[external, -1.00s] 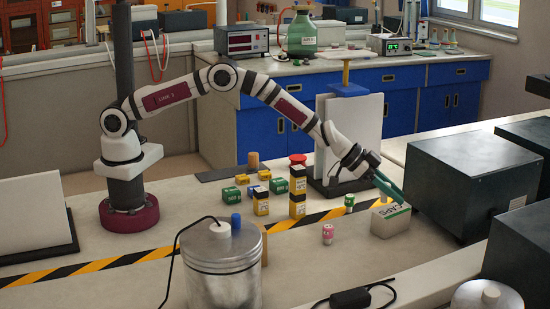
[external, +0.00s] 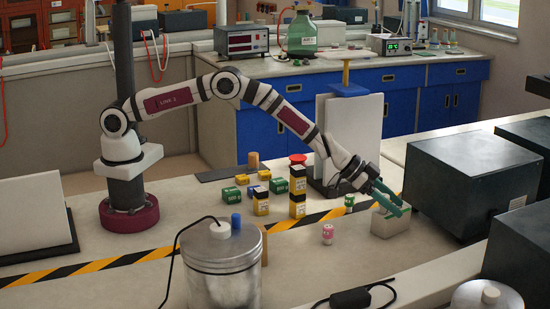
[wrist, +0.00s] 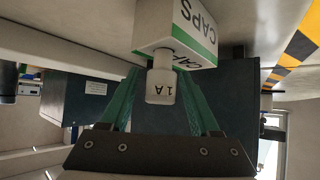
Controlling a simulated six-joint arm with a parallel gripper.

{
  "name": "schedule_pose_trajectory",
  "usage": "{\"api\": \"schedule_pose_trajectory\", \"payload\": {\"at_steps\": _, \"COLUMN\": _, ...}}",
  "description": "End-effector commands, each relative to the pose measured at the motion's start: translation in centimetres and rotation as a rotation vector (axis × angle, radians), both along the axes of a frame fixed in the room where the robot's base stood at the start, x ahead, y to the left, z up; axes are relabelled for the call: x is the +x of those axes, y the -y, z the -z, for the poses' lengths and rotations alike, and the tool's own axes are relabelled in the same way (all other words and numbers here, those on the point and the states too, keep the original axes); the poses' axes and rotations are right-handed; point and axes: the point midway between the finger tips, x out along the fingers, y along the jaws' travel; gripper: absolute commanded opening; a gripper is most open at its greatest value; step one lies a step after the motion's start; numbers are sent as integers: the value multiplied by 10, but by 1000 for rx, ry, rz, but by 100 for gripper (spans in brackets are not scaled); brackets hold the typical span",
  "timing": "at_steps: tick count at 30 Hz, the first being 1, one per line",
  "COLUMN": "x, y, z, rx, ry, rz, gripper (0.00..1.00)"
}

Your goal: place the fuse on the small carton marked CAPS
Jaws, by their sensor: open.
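The small white carton with a green band, marked CAPS (wrist: 178,24), shows at the top of the wrist view, where its lettering is sideways or upside down. In the external view the carton (external: 391,224) stands near the bench's right side, beside a dark box. The pale fuse, marked 1 A (wrist: 160,88), stands end-on against the carton's top face and appears to touch it. My gripper (wrist: 162,78) has its green fingers spread on either side of the fuse, with gaps showing. In the external view my gripper (external: 391,197) is just over the carton; the fuse cannot be made out there.
A large dark box (external: 465,180) stands close to the right. Stacked yellow-and-black boxes (external: 298,192) stand further left. A metal canister (external: 221,270) is at the front.

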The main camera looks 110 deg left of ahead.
Motion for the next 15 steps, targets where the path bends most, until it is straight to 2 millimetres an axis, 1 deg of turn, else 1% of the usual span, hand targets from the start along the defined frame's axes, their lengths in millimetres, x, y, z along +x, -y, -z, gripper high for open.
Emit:
{"api": "schedule_pose_trajectory", "payload": {"at_steps": 4, "x": -5, "y": 1, "z": -7, "rx": -3, "ry": 0, "rz": 0, "gripper": 63}}
{"api": "schedule_pose_trajectory", "payload": {"at_steps": 8, "x": -19, "y": 2, "z": -18, "rx": -4, "ry": -1, "rz": 0, "gripper": 63}}
{"api": "schedule_pose_trajectory", "payload": {"at_steps": 10, "x": -30, "y": 3, "z": -27, "rx": -2, "ry": 0, "rz": -2, "gripper": 63}}
{"api": "schedule_pose_trajectory", "payload": {"at_steps": 15, "x": -65, "y": 6, "z": -54, "rx": -2, "ry": 1, "rz": -3, "gripper": 63}}
